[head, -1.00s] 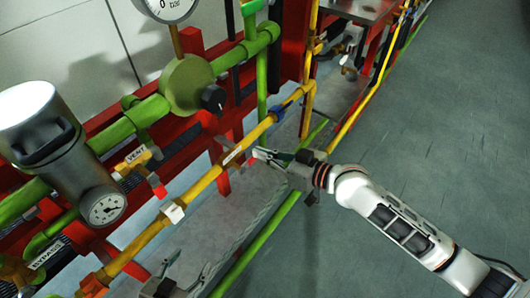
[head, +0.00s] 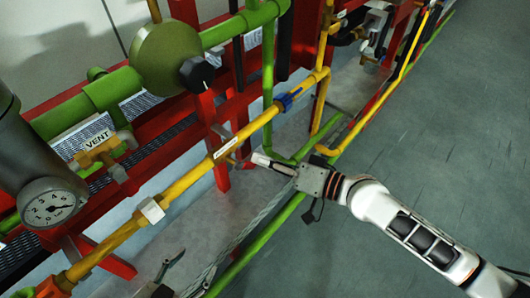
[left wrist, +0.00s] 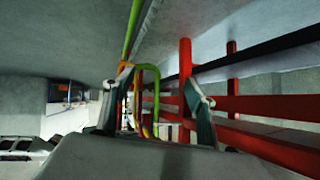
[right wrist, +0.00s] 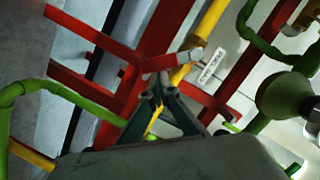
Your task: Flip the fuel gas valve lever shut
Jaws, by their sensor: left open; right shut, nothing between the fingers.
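The yellow gas pipe (head: 187,182) runs diagonally across the head view and carries a white label (head: 225,148). In the right wrist view a short lever with a red sleeve (right wrist: 157,62) joins a silvery fitting (right wrist: 190,54) at the yellow pipe. I take it for the fuel gas valve lever; I cannot pick it out clearly in the head view. My right gripper (head: 256,159) is shut and empty, just right of the labelled pipe. Its fingertips (right wrist: 160,92) appear just short of the lever; contact cannot be told. My left gripper (head: 190,270) is open and empty at the bottom.
A brass valve under a VENT label (head: 97,138), a round green regulator (head: 160,55) with black knob, and a gauge (head: 48,208) are at left. Red frame bars and green pipes crowd behind the yellow pipe. Open grey floor (head: 440,130) lies at right.

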